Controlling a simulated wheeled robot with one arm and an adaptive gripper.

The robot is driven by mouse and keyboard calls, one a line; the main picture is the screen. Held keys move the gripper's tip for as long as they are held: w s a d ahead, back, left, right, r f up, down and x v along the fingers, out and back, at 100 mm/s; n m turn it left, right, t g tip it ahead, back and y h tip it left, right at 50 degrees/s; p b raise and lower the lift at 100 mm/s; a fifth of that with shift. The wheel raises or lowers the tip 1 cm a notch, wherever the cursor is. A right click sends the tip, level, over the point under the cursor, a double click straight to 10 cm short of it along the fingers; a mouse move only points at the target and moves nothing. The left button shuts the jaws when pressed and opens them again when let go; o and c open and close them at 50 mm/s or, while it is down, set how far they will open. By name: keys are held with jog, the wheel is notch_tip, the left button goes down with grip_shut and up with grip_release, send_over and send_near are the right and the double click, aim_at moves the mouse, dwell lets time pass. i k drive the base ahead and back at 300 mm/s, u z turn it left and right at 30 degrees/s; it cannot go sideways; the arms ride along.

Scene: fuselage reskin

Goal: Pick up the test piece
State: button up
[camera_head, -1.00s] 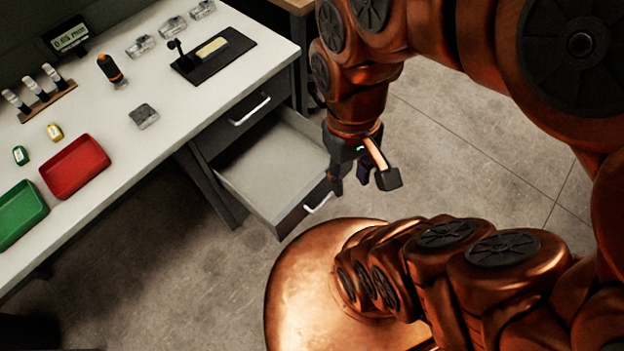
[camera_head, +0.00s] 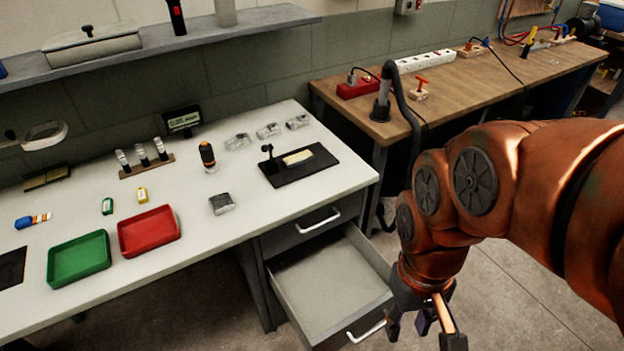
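I cannot tell for sure which thing is the test piece. A small grey block (camera_head: 222,204) lies on the white worktop (camera_head: 205,275) near its front edge. A pale yellow bar (camera_head: 297,158) lies on a black fixture plate (camera_head: 318,167) with a small upright post at its left. Several clear pieces (camera_head: 269,131) lie in a row behind the plate. My gripper (camera_head: 423,325) hangs at the lower right, beside the open drawer and apart from the worktop. Its fingers stand apart with nothing seen between them; the tips are near the bottom edge of the picture.
An empty drawer (camera_head: 330,285) stands pulled out below the worktop. A green tray (camera_head: 79,260), a red tray (camera_head: 149,231) and an orange-black tool (camera_head: 208,156) are on the worktop. A wooden bench (camera_head: 480,85) stands behind at the right. A shelf (camera_head: 255,24) runs above.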

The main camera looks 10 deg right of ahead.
aim_at(294, 161)
jog(key=u, duration=4.3)
jog(key=k, duration=2.5)
jog(key=z, duration=1.2)
jog(key=i, duration=0.5)
jog(key=u, duration=0.1)
